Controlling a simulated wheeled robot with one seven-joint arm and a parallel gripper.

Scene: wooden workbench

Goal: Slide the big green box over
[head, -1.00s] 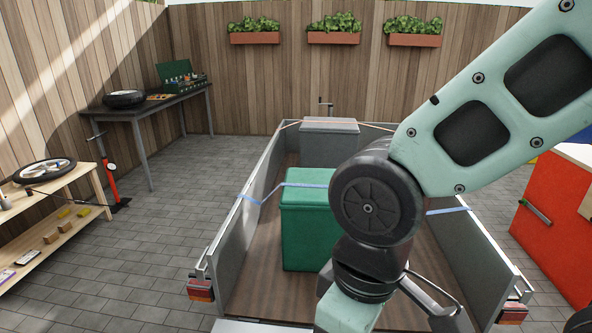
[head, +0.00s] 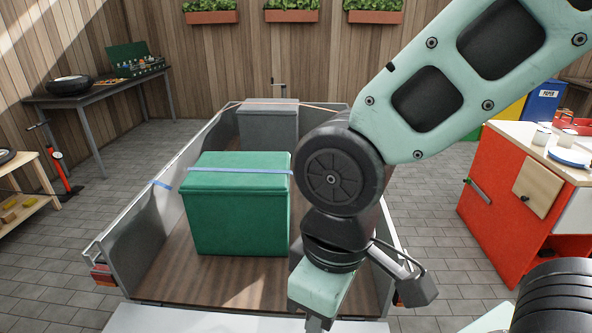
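The big green box (head: 240,215) stands upright on the wooden floor of an open trailer (head: 160,270), left of my arm in the head view. Its lid is closed. A blue strap (head: 235,170) runs over the lid from the trailer's left side wall and passes out of sight behind my arm. My arm hangs over the right part of the trailer and hides the area right of the box. Dark parts at the arm's end (head: 408,285) show low in the view, right of the box. The fingers cannot be made out clearly, and I see no contact with the box.
A grey box (head: 268,122) stands at the trailer's front end. Side walls bound the trailer floor; bare floor shows left of and in front of the green box. A red cabinet (head: 510,205) stands at right, a dark table (head: 110,92) at back left.

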